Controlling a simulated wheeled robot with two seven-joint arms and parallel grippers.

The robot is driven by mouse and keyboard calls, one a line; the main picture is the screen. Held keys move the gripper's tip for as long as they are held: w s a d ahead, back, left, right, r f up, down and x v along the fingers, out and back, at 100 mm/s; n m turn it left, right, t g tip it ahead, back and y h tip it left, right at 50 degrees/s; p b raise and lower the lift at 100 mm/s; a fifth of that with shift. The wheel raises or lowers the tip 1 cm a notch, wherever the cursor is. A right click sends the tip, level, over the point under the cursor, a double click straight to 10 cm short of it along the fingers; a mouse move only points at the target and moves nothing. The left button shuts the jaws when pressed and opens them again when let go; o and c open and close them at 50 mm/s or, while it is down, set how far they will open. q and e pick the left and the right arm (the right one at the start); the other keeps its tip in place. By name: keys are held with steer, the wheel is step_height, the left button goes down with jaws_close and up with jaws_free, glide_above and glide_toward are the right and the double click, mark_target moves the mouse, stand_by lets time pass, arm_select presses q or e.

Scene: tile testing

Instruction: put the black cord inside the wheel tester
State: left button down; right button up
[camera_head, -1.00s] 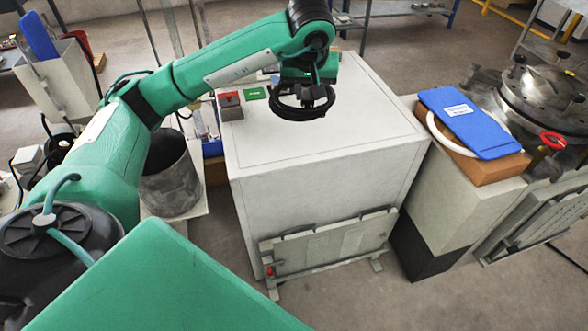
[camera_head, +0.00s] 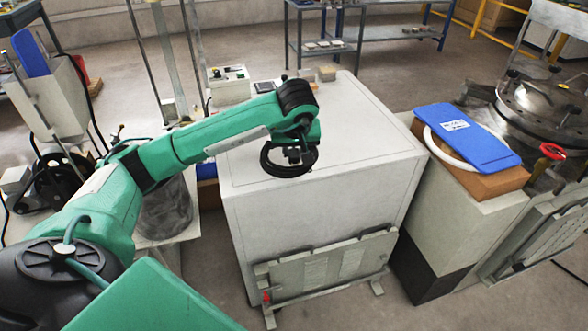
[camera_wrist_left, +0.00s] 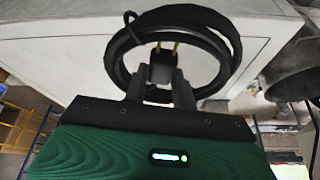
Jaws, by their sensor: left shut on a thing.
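The black cord (camera_head: 287,173) is a coiled ring hanging from my left gripper (camera_head: 294,157), over the left part of a white cabinet top in the head view. In the left wrist view, my left gripper (camera_wrist_left: 160,88) is shut on the cord's plug, which has two brass pins. The coil (camera_wrist_left: 231,45) loops around and beyond the fingers there. My right gripper is not in view.
The white cabinet (camera_head: 320,215) has a mostly bare top. My left arm covers its left back part. A metal bucket (camera_head: 165,212) stands left of it.

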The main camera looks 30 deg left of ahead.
arm_select(q)
step_height(320, 180, down, 6)
steer(key=shift+f, duration=0.25)
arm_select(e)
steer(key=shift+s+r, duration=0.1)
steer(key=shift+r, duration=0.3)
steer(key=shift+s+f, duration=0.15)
arm_select(q)
steer(key=c, duration=1.5)
jaws_free()
steer(key=o, duration=0.4)
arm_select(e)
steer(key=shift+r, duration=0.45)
arm_select(q)
steer(key=shift+r, duration=0.1)
